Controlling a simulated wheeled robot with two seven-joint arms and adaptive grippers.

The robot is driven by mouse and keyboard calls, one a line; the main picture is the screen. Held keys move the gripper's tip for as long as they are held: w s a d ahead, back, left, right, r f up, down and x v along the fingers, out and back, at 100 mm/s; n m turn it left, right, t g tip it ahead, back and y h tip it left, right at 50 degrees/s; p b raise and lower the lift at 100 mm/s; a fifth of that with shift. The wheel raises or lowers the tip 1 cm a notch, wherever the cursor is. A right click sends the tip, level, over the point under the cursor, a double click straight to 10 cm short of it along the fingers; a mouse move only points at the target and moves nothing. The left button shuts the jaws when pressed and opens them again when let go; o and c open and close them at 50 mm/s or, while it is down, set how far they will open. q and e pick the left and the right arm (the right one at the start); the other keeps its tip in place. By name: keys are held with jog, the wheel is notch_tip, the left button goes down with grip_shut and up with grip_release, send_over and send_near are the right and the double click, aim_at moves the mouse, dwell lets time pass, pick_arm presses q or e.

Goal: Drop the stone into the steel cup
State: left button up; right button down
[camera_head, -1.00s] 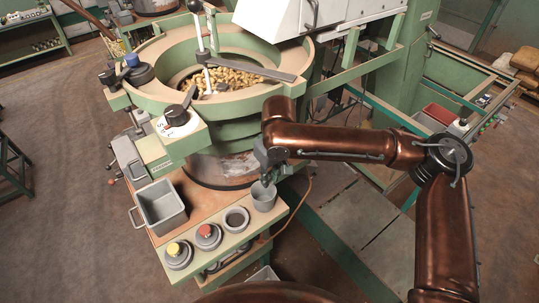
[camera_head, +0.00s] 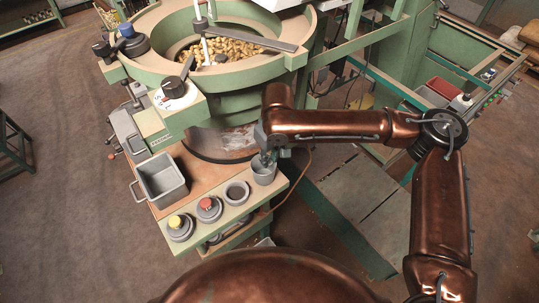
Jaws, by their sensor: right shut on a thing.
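A small grey steel cup (camera_head: 263,175) stands at the right end of the green-edged shelf in front of the machine. My right gripper (camera_head: 268,158) is right above the cup's mouth, fingers pointing down, and hides part of the rim. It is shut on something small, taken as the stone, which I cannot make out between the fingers. I cannot tell whether the fingertips reach inside the cup. My left gripper is not in view.
The big green hopper bowl (camera_head: 168,68) holds tan nuts. A red bin (camera_head: 444,89) stands at the right.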

aim_at(271, 164)
jog(key=c, duration=2)
grip_release()
jog(key=shift+o, duration=1.4)
jog(key=shift+r, duration=0.1)
jog(key=r, duration=0.7)
jog(key=shift+s+d+r, duration=0.15)
jog(key=shift+s+d, duration=0.1)
jog(key=shift+s, duration=0.1)
jog(key=shift+s, duration=0.1)
